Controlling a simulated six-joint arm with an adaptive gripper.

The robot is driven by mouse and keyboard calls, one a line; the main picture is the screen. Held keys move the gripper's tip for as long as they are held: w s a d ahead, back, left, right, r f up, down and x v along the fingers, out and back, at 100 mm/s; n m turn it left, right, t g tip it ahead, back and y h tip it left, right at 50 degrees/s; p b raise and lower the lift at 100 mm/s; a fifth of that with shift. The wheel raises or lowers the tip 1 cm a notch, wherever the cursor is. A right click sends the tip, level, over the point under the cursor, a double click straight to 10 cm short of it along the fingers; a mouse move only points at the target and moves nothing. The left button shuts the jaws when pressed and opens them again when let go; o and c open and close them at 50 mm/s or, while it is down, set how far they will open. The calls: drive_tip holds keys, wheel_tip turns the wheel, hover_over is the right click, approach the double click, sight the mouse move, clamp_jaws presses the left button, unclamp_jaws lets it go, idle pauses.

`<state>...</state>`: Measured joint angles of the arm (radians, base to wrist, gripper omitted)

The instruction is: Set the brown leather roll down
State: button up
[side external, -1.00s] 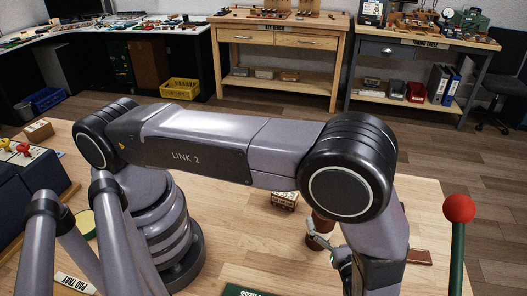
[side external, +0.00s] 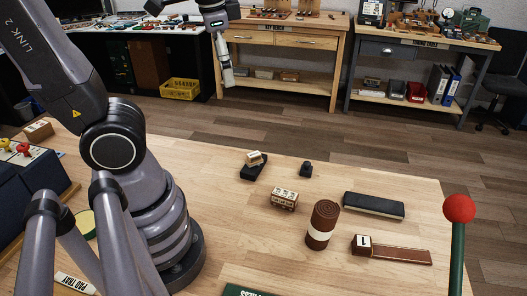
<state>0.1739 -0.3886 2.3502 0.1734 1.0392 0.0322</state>
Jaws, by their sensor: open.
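The brown leather roll (side external: 325,212) stands on end on the wooden table, with a pale band around its lower half. Its spiral top faces up, and nothing touches it. My gripper (side external: 228,78) is raised high at the top of the side view, well away from the roll and to its upper left in the picture. It is open, with nothing seen in it; its fingers are small in the picture.
A labelled wooden block (side external: 284,198) sits left of the roll, and a long black case (side external: 374,206) lies to its right. A brown strip with a white-labelled block (side external: 398,252) lies at front right. A red-knobbed green lever (side external: 459,210) rises at the right.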

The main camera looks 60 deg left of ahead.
drive_tip(key=s+n+t, duration=0.1)
drive_tip(key=s+r+n+t+h, duration=0.1)
drive_tip(key=s, duration=0.1)
drive_tip(key=s+n+t, duration=0.1)
drive_tip(key=shift+s+a+r+t, duration=0.15)
drive_tip(key=shift+a+r+t, duration=0.1)
drive_tip(key=shift+r+t, duration=0.1)
